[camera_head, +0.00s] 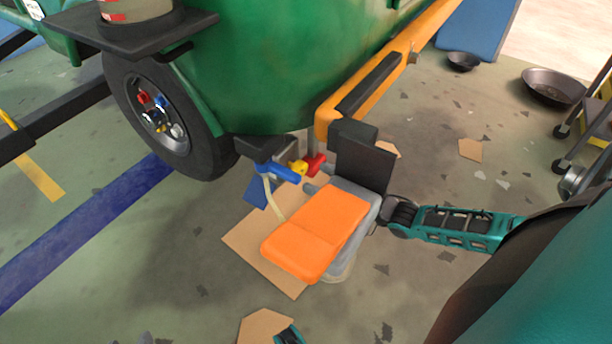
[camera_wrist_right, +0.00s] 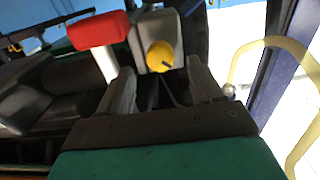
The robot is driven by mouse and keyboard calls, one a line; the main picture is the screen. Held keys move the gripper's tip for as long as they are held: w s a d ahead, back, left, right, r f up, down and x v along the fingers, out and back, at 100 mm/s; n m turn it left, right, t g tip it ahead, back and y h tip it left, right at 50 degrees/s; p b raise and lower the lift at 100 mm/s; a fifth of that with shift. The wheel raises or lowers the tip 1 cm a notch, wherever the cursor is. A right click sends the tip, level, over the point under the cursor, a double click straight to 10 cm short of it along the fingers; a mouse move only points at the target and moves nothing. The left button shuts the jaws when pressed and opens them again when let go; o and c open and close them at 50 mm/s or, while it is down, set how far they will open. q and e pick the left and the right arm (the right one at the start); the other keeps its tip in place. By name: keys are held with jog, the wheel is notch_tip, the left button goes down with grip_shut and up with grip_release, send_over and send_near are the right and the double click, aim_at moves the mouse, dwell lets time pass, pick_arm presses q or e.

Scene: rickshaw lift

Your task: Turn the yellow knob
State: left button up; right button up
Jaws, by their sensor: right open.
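The yellow knob (camera_head: 298,166) is small in the head view, between a blue handle (camera_head: 284,173) and a red part (camera_head: 315,164) below the green body's corner. In the right wrist view the yellow knob (camera_wrist_right: 160,57) is round with a dark mark, in front of a grey housing. The red part (camera_wrist_right: 98,32) is to its left. My right gripper (camera_wrist_right: 160,76) is open, with one grey finger to each side of the knob in that view. Contact cannot be told. In the head view my right gripper (camera_head: 313,181) is mostly hidden.
The green rickshaw body (camera_head: 270,65) and its wheel (camera_head: 155,115) are at the back left. A cream tube (camera_head: 271,197) hangs beside the blue handle; a cream loop (camera_wrist_right: 232,72) shows right of my gripper. Cardboard (camera_head: 240,243) lies on the floor. Pans (camera_head: 553,88) stand far right.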

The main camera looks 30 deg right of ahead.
aim_at(304, 172)
jog(key=shift+b+x, duration=0.5)
jog(key=shift+x, duration=1.8)
